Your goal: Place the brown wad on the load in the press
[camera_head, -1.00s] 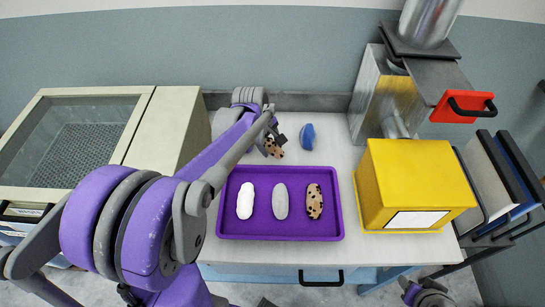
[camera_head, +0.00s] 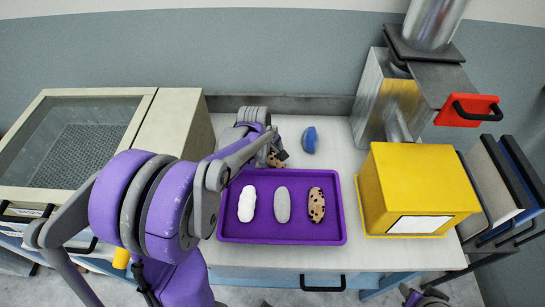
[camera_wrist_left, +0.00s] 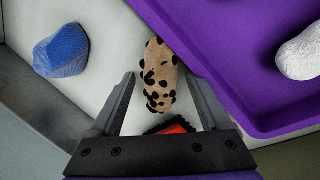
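A brown wad with black spots (camera_wrist_left: 160,75) lies on the pale worktop beside the purple tray, between the fingers of my left gripper (camera_wrist_left: 160,82). The fingers are open, with a gap on both sides of the wad. In the head view the left gripper (camera_head: 280,152) partly hides this wad (camera_head: 275,160). A second brown spotted wad (camera_head: 316,204) lies in the tray. The metal machine with a red-handled plate (camera_head: 468,110) at the right may be the press; no load shows in it. At the lower right edge, a part of my right arm shows; its fingers cannot be made out.
The purple tray (camera_head: 230,236) also holds a white wad (camera_head: 247,203) and a grey wad (camera_head: 282,204). A blue lump (camera_head: 309,140) lies behind it. A yellow box (camera_head: 415,190) stands right of the tray. A cream cabinet (camera_head: 172,135) stands left. A red-and-black piece (camera_wrist_left: 172,128) shows near the left gripper's palm.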

